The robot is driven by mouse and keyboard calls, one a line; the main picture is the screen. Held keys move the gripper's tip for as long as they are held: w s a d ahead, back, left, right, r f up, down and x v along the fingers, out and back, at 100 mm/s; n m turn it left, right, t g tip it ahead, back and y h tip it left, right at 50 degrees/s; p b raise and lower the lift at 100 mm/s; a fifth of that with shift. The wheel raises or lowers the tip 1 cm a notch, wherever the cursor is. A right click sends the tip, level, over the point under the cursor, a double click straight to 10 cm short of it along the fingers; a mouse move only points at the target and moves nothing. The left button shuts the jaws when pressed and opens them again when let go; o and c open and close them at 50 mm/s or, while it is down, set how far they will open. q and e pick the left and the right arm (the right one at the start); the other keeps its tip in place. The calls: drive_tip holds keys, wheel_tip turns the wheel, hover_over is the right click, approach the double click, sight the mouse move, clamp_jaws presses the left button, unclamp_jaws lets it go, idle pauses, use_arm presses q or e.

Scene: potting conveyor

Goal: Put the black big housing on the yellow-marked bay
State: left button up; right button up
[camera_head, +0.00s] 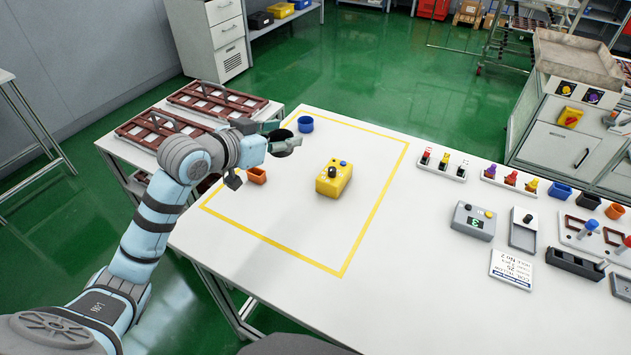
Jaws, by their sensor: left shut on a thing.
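My left gripper (280,143) is shut on a black, round, hollow housing (285,137), and its fingers partly hide it. It appears held above the upper left part of the yellow-marked bay (376,208), a yellow outline on the white table. I cannot tell how high the housing is above the table. My right gripper is out of view.
Inside the outline are a blue cup (306,124), an orange cup (257,176) and a yellow button box (334,179). Free white surface lies below the yellow box. Brown racks (217,101) stand left. Several switch holders and a grey display box (474,221) stand right.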

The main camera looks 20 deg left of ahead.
sight(290, 204)
use_arm(q)
drive_tip(key=w+y, duration=0.1)
drive_tip(key=w+n, duration=0.1)
drive_tip(key=shift+w+a+f+n+y+b, duration=0.15)
drive_tip(key=shift+w+f+n+y+b, duration=0.15)
drive_tip(key=shift+f+y+b, duration=0.1)
wheel_tip(290, 204, down, 19)
drive_tip(key=b, duration=0.4)
drive_tip(key=shift+s+b, duration=0.1)
drive_tip(key=shift+b, duration=0.3)
drive_tip(key=shift+f, duration=0.1)
drive_tip(key=shift+f, duration=0.1)
drive_tip(key=o, duration=1)
drive_tip(key=shift+c, duration=0.2)
